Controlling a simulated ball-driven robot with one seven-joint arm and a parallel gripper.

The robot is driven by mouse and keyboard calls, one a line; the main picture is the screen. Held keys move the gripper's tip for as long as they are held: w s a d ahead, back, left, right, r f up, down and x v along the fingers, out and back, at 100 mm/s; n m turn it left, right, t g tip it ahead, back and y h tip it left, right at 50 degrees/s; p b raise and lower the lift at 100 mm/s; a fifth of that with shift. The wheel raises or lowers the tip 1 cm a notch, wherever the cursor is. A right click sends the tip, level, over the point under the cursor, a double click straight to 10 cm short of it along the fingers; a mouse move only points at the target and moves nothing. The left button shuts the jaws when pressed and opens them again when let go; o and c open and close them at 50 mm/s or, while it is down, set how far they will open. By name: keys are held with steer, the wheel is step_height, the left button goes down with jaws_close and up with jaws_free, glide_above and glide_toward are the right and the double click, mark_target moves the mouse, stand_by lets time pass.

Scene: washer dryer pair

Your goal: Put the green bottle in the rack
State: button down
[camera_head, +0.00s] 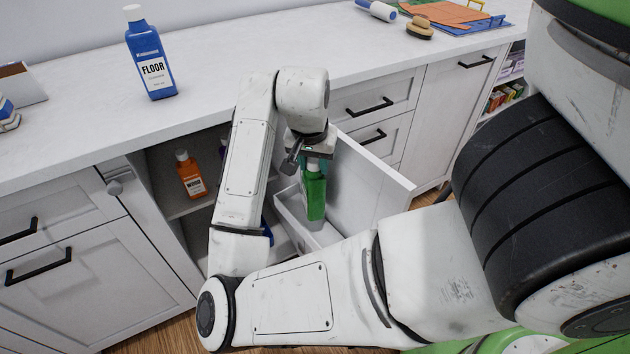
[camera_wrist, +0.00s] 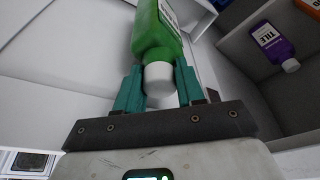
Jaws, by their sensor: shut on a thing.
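My gripper (camera_head: 313,158) points down and is shut on the green bottle (camera_head: 314,196) near its top. In the wrist view, the teal fingers of my gripper (camera_wrist: 158,88) are on either side of the white cap and neck of the green bottle (camera_wrist: 155,38). The bottle hangs roughly upright beside the inner face of the open cabinet door (camera_head: 362,178). A white rack (camera_head: 287,217) is low along that door, under the bottle. I cannot tell whether the bottle's base is inside the rack or touching it.
The open cabinet holds an orange bottle (camera_head: 191,179) and a purple bottle (camera_wrist: 271,42). A blue floor cleaner bottle (camera_head: 151,62) stands on the white countertop (camera_head: 225,60). Drawers (camera_head: 378,100) are right of the opening. My arm hides part of the cabinet.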

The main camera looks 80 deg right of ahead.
mark_target(315, 183)
steer(key=shift+a+f+b, duration=0.1)
steer(key=shift+f+b, duration=0.4)
steer(key=shift+f, duration=1.25)
steer(key=shift+a+b+x, duration=0.1)
steer(key=shift+b+x, duration=0.1)
steer(key=shift+x, duration=0.55)
steer(key=shift+a+b+x, duration=0.15)
steer(key=shift+b+x, duration=0.05)
steer(key=shift+x, duration=0.6)
steer(key=shift+f, duration=0.1)
steer(key=c, duration=1)
jaws_free()
steer(key=shift+f, duration=0.1)
steer(key=shift+o, duration=0.2)
steer(key=p+v, duration=0.3)
steer(key=v, duration=0.9)
steer(key=shift+s+d, duration=0.1)
